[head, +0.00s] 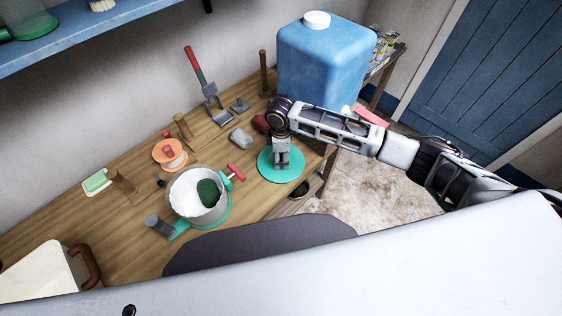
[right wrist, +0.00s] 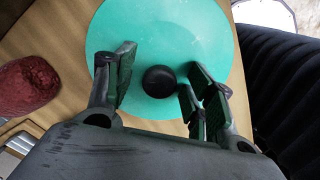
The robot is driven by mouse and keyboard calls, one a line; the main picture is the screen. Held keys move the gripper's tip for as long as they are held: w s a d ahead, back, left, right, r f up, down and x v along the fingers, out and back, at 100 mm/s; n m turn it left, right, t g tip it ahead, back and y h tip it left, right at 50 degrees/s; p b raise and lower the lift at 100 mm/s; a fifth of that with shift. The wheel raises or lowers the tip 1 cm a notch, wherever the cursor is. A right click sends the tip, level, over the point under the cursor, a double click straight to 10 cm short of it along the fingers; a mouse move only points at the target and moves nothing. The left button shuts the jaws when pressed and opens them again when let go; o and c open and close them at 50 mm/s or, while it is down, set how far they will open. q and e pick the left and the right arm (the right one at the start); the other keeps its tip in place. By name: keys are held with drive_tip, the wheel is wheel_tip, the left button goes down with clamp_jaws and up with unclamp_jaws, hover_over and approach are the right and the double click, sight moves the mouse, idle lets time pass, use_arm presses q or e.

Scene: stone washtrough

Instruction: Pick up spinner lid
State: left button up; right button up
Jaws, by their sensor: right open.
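The spinner lid is a flat round green disc (head: 268,172) lying on the wooden table near its front right edge. In the right wrist view the lid (right wrist: 205,30) has a round black knob (right wrist: 159,79) in its middle. My right gripper (head: 282,165) is directly over the lid, pointing down. In the right wrist view my right gripper (right wrist: 157,85) is open, with its fingers on either side of the knob and gaps on both sides. Whether the fingertips touch the lid cannot be told. My left gripper is not in view.
A white bowl with a green base (head: 192,202) stands left of the lid. A large blue jug (head: 325,65) stands behind my right arm. A grey stone (head: 240,138) and a dark red lump (right wrist: 27,86) lie near the lid. The table edge is close on the right.

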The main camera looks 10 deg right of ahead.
sight(281, 155)
drive_tip(key=c, duration=1.1)
drive_tip(key=shift+r, duration=0.2)
drive_tip(key=shift+c, duration=0.2)
wheel_tip(281, 155, up, 10)
drive_tip(key=shift+f, duration=0.15)
drive_tip(key=shift+w, duration=0.1)
